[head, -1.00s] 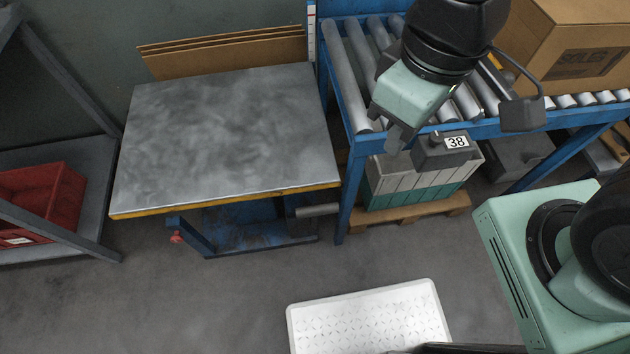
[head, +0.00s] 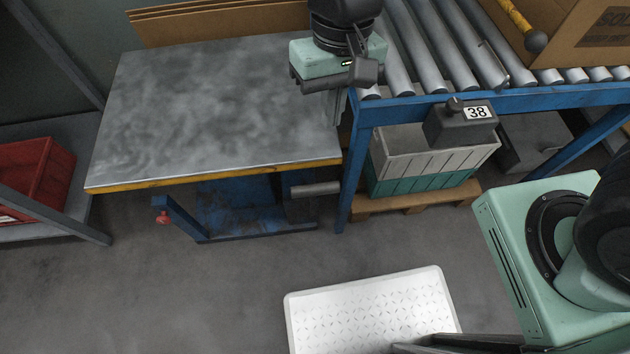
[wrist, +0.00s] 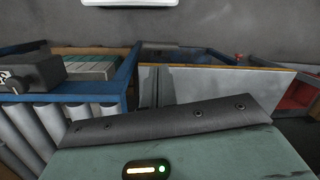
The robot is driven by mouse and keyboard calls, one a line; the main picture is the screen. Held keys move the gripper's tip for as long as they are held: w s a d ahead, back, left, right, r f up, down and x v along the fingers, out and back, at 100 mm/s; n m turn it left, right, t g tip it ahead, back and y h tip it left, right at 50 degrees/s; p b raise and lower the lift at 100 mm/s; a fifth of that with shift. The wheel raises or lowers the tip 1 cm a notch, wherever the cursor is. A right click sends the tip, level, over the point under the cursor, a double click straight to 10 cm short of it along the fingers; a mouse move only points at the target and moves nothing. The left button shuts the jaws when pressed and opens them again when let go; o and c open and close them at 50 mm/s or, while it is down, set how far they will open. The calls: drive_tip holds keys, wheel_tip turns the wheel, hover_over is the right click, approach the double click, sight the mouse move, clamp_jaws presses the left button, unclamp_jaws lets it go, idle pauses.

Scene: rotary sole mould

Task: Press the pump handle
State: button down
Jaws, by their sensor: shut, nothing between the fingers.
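A yellow rod with a dark ball knob (head: 522,24) shows at the top right, above the conveyor and in front of the carton; I cannot tell whether it is the pump handle. The lift table (head: 210,110) has a grey top and a blue base (head: 250,208), with a grey cylinder (head: 315,188) and a red knob (head: 163,217) low down. My gripper (head: 336,108) is shut and empty, fingers down, over the gap between the table's right edge and the conveyor. The wrist view shows my green gripper housing and the table top (wrist: 215,86).
The roller conveyor (head: 440,104) with its blue frame stands right of the table. A dark box marked 38 (head: 460,124) hangs on its front. A crate (head: 430,165) sits below. A white mat (head: 370,310) lies on the floor. A red bin (head: 35,180) is left. Floor before the table is clear.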

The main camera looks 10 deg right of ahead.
drive_tip(key=w+a+f+m+b, duration=0.1)
drive_tip(key=w+f+b, duration=0.1)
drive_tip(key=f, duration=0.5)
drive_tip(key=w+f+m+b, duration=0.2)
drive_tip(key=w+f, duration=0.1)
drive_tip(key=f, duration=0.4)
drive_tip(key=shift+w+a+h, duration=0.15)
drive_tip(key=shift+a+h, duration=0.25)
drive_tip(key=f, duration=0.3)
drive_tip(key=s+f+b, duration=0.1)
drive_tip(key=f, duration=0.2)
drive_tip(key=s+f, duration=0.1)
drive_tip(key=f, duration=0.2)
drive_tip(key=shift+f+b, duration=0.35)
drive_tip(key=shift+f, duration=0.05)
drive_tip(key=shift+s, duration=0.15)
